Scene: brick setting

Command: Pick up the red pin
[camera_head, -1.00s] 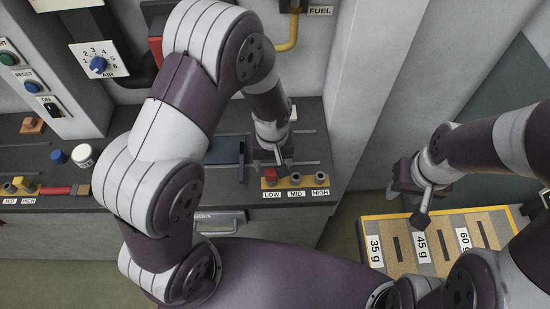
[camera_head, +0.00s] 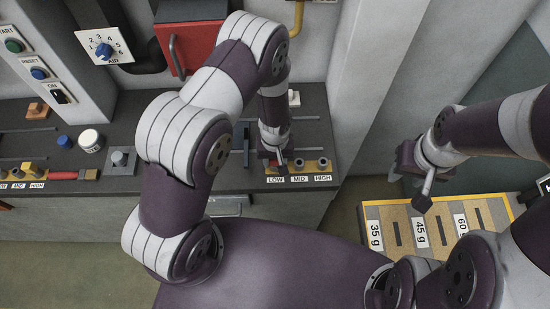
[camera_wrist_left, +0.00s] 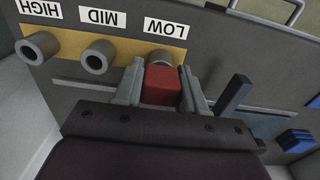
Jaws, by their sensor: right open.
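The red pin (camera_wrist_left: 161,85) is a small red block at the LOW socket in the left wrist view. It sits between the two fingers of my left gripper (camera_wrist_left: 162,90), and both fingers lie against its sides. In the head view my left gripper (camera_head: 279,158) is down at the LOW end of the yellow socket strip (camera_head: 310,164), largely hiding the pin. Whether the pin's foot is in the socket is hidden.
The MID socket (camera_wrist_left: 98,56) and HIGH socket (camera_wrist_left: 40,47) stand empty beside LOW. A yellow-edged weight board (camera_head: 376,212) lies at the lower right. A white jar (camera_head: 90,141) stands left on the bench.

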